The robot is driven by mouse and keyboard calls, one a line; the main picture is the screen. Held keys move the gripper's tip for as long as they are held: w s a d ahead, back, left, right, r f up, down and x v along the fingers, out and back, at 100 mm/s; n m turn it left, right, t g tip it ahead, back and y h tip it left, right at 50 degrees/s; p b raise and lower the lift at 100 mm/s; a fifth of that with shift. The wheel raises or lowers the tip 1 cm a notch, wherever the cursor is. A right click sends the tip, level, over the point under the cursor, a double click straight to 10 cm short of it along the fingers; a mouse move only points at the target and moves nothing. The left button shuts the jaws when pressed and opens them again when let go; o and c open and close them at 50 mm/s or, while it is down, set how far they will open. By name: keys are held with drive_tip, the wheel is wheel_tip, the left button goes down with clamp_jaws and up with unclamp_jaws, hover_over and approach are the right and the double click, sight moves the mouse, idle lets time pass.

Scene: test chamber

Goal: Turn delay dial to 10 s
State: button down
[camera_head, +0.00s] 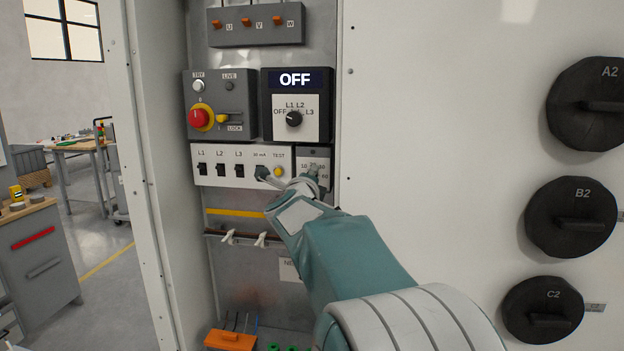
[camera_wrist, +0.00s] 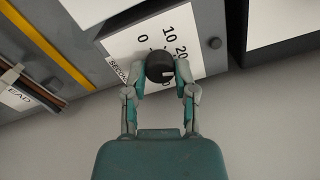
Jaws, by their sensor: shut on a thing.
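The delay dial (camera_wrist: 158,66) is a small round black knob on a white label plate (camera_wrist: 124,44) that reads SECONDS, with 0, 10, 20 and further marks partly hidden. A short pale mark shows on the knob's lower right; I cannot tell for sure which number the dial points to. My gripper (camera_wrist: 160,75) has one finger on each side of the knob and is shut on it. In the head view my gripper (camera_head: 308,184) reaches up to the delay module (camera_head: 314,153) and hides most of its knob.
Left of the delay module is a white breaker strip (camera_head: 229,178) with black switches and a yellow TEST button (camera_head: 278,172). Above are a selector knob (camera_head: 294,119) under an OFF display (camera_head: 295,79) and a red emergency knob (camera_head: 199,118). Black round connectors (camera_head: 571,217) stick out at right.

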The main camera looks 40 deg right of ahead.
drive_tip(key=n, duration=1.3)
drive_tip(key=shift+w+f+n+y, duration=0.1)
drive_tip(key=shift+f+n+y, duration=0.15)
drive_tip(key=shift+n+y, duration=0.05)
drive_tip(key=shift+f, duration=0.1)
drive_tip(key=shift+c, duration=2)
unclamp_jaws()
drive_tip(key=shift+w, duration=0.1)
drive_tip(key=shift+r, duration=0.2)
drive_tip(key=shift+a, duration=0.15)
